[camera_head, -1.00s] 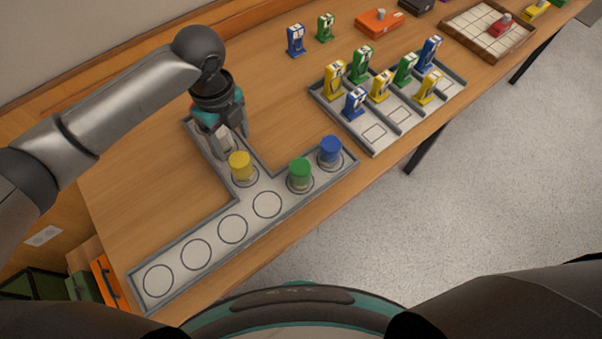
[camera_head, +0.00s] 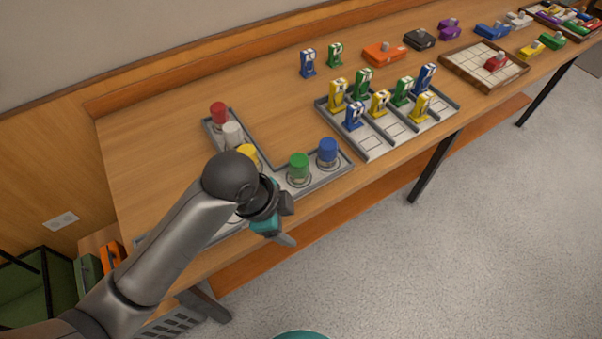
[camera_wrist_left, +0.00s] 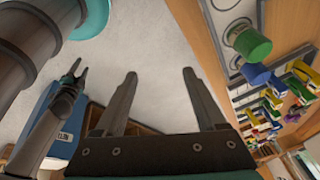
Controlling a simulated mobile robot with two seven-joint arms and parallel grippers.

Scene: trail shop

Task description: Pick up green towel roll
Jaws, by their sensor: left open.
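The green towel roll (camera_head: 298,167) stands upright on a marked circle of the grey T-shaped tray (camera_head: 334,178), between the yellow roll (camera_head: 247,155) and the blue roll (camera_head: 327,150). It also shows in the left wrist view (camera_wrist_left: 252,45), right of the fingers. My left gripper (camera_head: 290,222) is open and empty, beyond the table's front edge and apart from the green roll. Its spread fingers (camera_wrist_left: 158,85) point over the floor. My right gripper (camera_wrist_left: 78,70) shows dark at the left of the wrist view; its opening is unclear.
A red roll (camera_head: 218,114) and a white roll (camera_head: 232,134) stand on the tray's back arm. My left arm covers part of the tray's front. A divided tray (camera_head: 372,151) with several upright packs stands to the right. The floor (camera_head: 420,270) before the table is clear.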

